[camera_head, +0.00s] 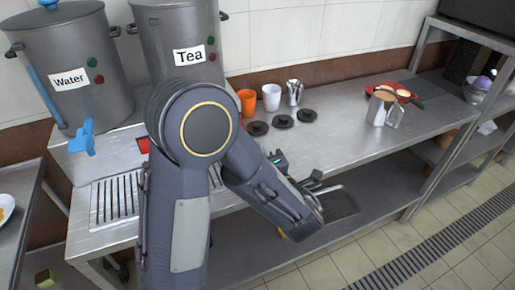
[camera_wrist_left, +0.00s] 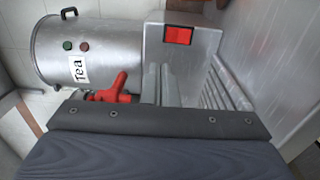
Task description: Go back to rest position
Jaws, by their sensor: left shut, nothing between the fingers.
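My left arm fills the middle of the head view, with its elbow raised in front of the tea urn (camera_head: 182,40). Its forearm slopes down to the right. My left gripper (camera_head: 300,174) is partly hidden behind the forearm, over the front part of the steel counter (camera_head: 340,135). It is shut and holds nothing. My right gripper is in neither view.
The water urn (camera_head: 75,65) with a blue tap stands at the left. An orange cup (camera_head: 247,101), a white cup (camera_head: 271,97), a metal pitcher (camera_head: 294,92) and black discs (camera_head: 282,121) stand behind the gripper. Metal jugs (camera_head: 383,106) stand farther right. The counter between is clear.

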